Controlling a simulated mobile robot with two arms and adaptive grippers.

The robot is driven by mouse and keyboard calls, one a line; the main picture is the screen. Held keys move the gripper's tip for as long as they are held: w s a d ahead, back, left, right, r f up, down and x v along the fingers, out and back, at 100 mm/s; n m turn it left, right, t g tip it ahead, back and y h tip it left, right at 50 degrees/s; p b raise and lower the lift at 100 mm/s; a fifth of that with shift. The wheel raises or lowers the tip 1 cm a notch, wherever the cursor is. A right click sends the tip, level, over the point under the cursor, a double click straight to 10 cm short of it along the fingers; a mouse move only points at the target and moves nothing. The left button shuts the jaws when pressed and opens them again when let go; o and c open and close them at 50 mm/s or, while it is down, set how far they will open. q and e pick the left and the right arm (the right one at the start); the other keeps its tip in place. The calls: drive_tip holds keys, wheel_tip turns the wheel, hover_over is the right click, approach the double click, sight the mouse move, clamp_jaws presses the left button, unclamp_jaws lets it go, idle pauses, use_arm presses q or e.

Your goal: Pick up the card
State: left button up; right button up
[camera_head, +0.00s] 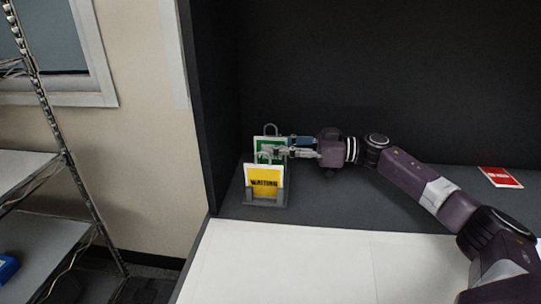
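A yellow card (264,182) with dark lettering and a white border stands upright in a grey holder (266,203) on the dark surface. A green card (268,145) with a white border stands just behind it. A red card (499,176) lies flat at the far right. My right gripper (272,152) reaches in from the right, with its fingertips at the green card, above the yellow one. The fingers are small and overlap the cards, so I cannot tell whether they grip anything. My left gripper is not in view.
A dark side wall (213,120) rises close to the left of the holder, and a dark back panel (390,70) stands behind. A white surface (300,262) lies in front. A metal shelf rack (40,235) stands far left. The dark surface between holder and red card is clear beneath my arm.

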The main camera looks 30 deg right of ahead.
drive_tip(key=shift+w+a, duration=0.3)
drive_tip(key=shift+a, duration=0.1)
clamp_jaws()
drive_tip(key=shift+r, duration=0.15)
